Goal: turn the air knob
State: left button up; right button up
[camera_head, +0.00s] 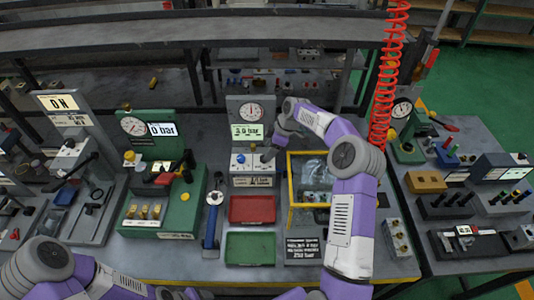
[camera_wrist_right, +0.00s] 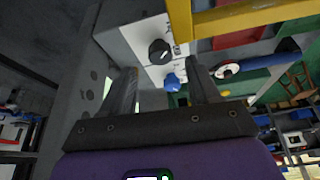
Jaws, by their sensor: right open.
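A grey valve block with a round gauge (camera_head: 251,112) and a display reading about 3.0 bar (camera_head: 246,131) stands at the back middle. Its white lower face carries a blue knob (camera_head: 241,158), also in the right wrist view (camera_wrist_right: 172,82), and a black knob (camera_wrist_right: 160,52). I cannot read which one is labelled air. My right gripper (camera_head: 268,155) is at the block's right side, partly hiding that face. In the right wrist view the gripper (camera_wrist_right: 163,75) is open, with both knobs seen between its fingers; I see no clear contact. My left gripper is out of view.
A yellow frame (camera_head: 291,190) stands just right of the block, close under my right arm. A red tray (camera_head: 252,209) and a green tray (camera_head: 250,249) lie in front. A green valve block (camera_head: 160,205) stands left. A red coiled hose (camera_head: 385,90) hangs at right.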

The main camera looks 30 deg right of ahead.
jog(key=v, duration=0.3)
jog(key=shift+s+d+r, duration=0.1)
jog(key=shift+r, duration=0.2)
jog(key=shift+r, duration=0.1)
